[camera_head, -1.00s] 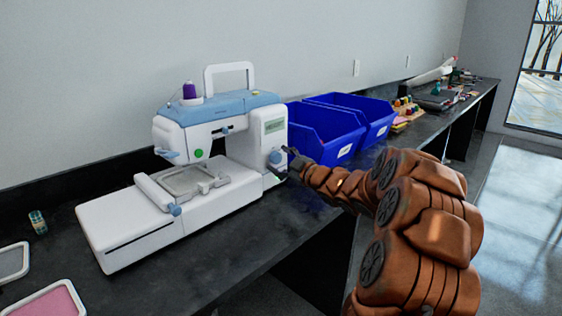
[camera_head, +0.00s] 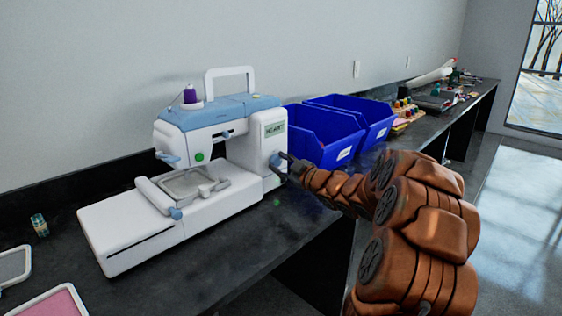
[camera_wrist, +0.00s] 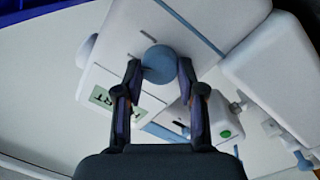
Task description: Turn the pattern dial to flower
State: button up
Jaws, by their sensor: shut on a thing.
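The white and light-blue embroidery machine (camera_head: 240,165) stands on the dark counter. Its blue round pattern dial (camera_head: 275,160) is on the right end of the front, below a small green display (camera_head: 274,129). The display carries dark text, blurred in the head view; in the wrist view the letters "RT" show on it (camera_wrist: 102,97). My gripper (camera_head: 282,163) is at the dial from the right. In the wrist view the dial (camera_wrist: 159,64) sits between my two fingertips (camera_wrist: 160,68), which are shut on its sides. Any mark on the dial is not visible.
Blue bins (camera_head: 325,138) stand close behind my gripper, right of the machine. A purple thread spool (camera_head: 190,94) is on top of the machine. A grey frame (camera_head: 14,265) and a pink frame (camera_head: 55,303) lie at the front left. The counter before the machine is clear.

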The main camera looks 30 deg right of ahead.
jog(key=m+p, duration=0.1)
jog(key=p, duration=0.1)
jog(key=m+p, duration=0.1)
jog(key=p, duration=0.2)
jog(key=shift+r, duration=0.35)
jog(key=m+p, duration=0.4)
jog(key=p, duration=0.4)
jog(key=shift+m+g+p, duration=0.3)
jog(key=shift+p, duration=0.1)
jog(key=m+p, duration=0.3)
jog(key=p, duration=0.2)
jog(key=shift+d+f, duration=0.1)
jog(key=shift+f+m+y+p, duration=0.15)
jog(key=shift+m+y+p, duration=0.15)
jog(key=shift+m+p, duration=0.35)
jog(key=shift+p, duration=0.3)
jog(key=o, duration=1.2)
jog(key=shift+c, duration=0.2)
jog(key=s+d, duration=0.2)
jog(key=s, duration=0.9)
jog(key=shift+s+r, duration=0.35)
jog(key=shift+r, duration=0.1)
